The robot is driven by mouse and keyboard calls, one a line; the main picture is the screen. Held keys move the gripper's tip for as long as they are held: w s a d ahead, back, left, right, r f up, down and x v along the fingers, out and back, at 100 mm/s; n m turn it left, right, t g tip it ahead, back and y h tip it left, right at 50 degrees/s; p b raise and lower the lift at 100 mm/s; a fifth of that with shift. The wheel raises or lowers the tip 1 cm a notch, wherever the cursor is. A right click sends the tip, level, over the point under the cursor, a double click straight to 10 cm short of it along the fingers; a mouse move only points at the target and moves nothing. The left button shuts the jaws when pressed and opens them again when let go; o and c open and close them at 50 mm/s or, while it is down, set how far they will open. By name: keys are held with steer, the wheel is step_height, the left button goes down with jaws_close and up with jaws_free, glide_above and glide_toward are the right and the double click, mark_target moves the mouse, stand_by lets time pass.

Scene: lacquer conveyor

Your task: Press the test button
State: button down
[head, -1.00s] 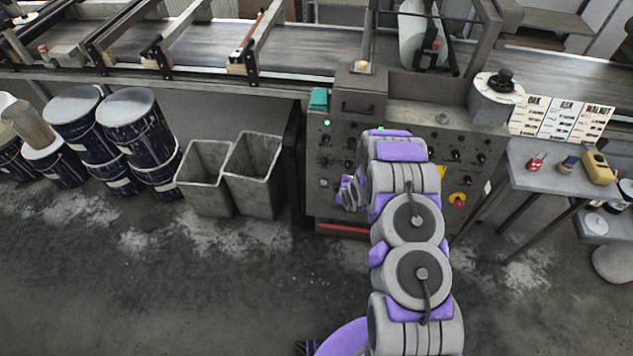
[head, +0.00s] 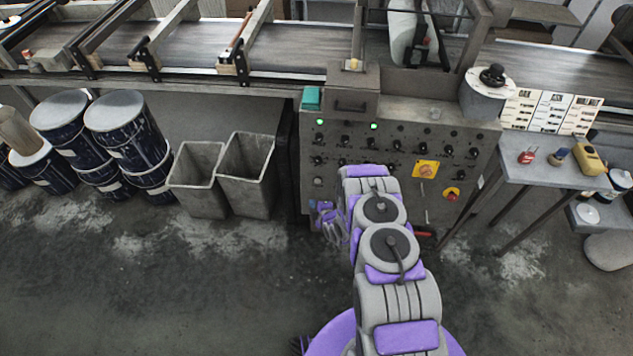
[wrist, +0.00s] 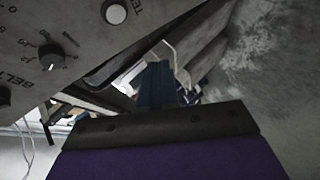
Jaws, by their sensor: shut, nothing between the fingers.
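The test button is a round pale button in a dark ring, at the top of the wrist view (wrist: 116,13), beside partly cut-off lettering that starts "TE". In the head view a small pale button (head: 318,182) sits low on the left side of the grey control panel (head: 400,140). My gripper (head: 318,207) is just below that button in the head view, near the panel's lower left corner. In the wrist view its dark blue fingers (wrist: 157,85) are together and empty, pointing past the panel edge, apart from the button.
A grey bin (head: 247,180) stands left of the panel. A side table (head: 535,175) stands right. The floor in front is clear.

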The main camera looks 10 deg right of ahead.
mark_target(318, 181)
steer(key=shift+w+d+f+b, duration=0.25)
steer(key=shift+w+d+b, duration=0.35)
steer(key=shift+w, duration=0.8)
steer(key=shift+w+d+f+b, duration=0.3)
steer(key=shift+w+b, duration=0.45)
steer(key=shift+w, duration=0.6)
steer(key=shift+w+d+f+b, duration=0.2)
steer(key=shift+w+d+b, duration=0.4)
steer(key=shift+w, duration=0.8)
steer(key=shift+a, duration=0.1)
steer(key=shift+w, duration=0.35)
steer(key=shift+w+d, duration=0.2)
steer(key=shift+w, duration=0.15)
steer(key=shift+s+a+p, duration=0.2)
steer(key=shift+s+p, duration=0.45)
steer(key=shift+s, duration=0.1)
